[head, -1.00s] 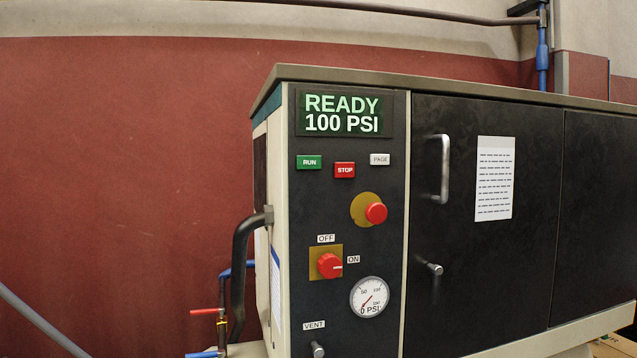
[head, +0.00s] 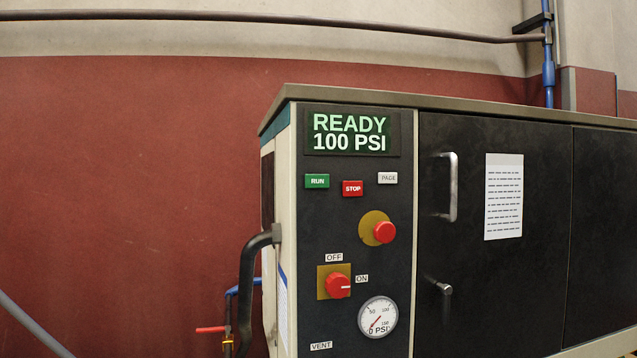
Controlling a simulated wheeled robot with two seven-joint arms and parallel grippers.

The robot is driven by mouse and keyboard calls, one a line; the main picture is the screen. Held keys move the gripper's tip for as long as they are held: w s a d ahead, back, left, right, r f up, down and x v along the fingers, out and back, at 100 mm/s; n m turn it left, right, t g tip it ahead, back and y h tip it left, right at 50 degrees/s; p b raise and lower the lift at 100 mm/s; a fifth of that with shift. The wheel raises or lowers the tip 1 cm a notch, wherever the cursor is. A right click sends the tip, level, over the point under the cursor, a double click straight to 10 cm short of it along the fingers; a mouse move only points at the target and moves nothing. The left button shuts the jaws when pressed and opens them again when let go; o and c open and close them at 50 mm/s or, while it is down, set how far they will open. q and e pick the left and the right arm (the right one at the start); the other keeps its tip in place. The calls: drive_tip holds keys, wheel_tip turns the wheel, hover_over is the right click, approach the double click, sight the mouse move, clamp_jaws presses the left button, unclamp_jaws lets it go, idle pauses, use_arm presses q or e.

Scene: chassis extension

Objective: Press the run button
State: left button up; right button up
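The green run button (head: 317,181) is on the black control panel (head: 345,225) of the machine, at the upper left below the display. The display (head: 349,133) reads "READY 100 PSI". The red stop button (head: 353,188) is just right of the run button, and the pale page button (head: 388,178) is further right. Nothing covers these buttons. Neither of my grippers shows in the head view.
Below the buttons are a red knob on a round yellow plate (head: 384,232), an OFF/ON rotary switch (head: 338,285) pointing at ON, and a gauge (head: 378,317). A dark curved pipe (head: 250,285) stands out left of the machine. Black doors with handles (head: 453,187) are at right.

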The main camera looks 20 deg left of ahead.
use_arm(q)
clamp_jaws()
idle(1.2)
